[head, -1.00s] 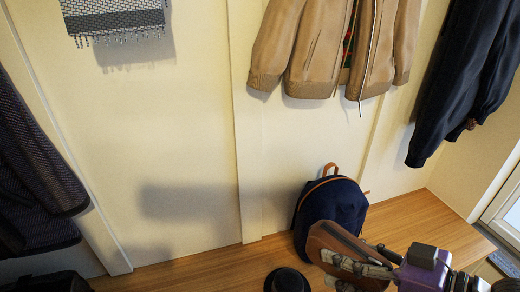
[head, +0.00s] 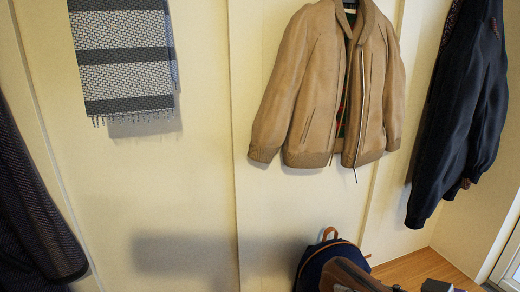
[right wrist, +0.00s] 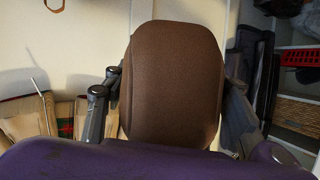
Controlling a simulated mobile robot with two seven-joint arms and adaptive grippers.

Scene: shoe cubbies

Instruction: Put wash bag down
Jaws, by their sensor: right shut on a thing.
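The brown wash bag (right wrist: 175,88) fills the middle of the right wrist view, upright between the two fingers of my right gripper (right wrist: 172,78). The gripper is shut on it. In the head view only the top of the wash bag (head: 350,276) shows at the bottom edge, in front of the navy backpack. A small dark part of my right gripper shows at the bottom edge right of it. The underside of the bag is hidden. My left gripper is not in view.
The navy backpack (head: 315,266) stands against the wall on the wooden bench (head: 425,268). A tan jacket (head: 300,95), a dark jacket (head: 465,120) and a patterned scarf (head: 125,70) hang above. A red basket (right wrist: 300,57) sits on shelving in the right wrist view.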

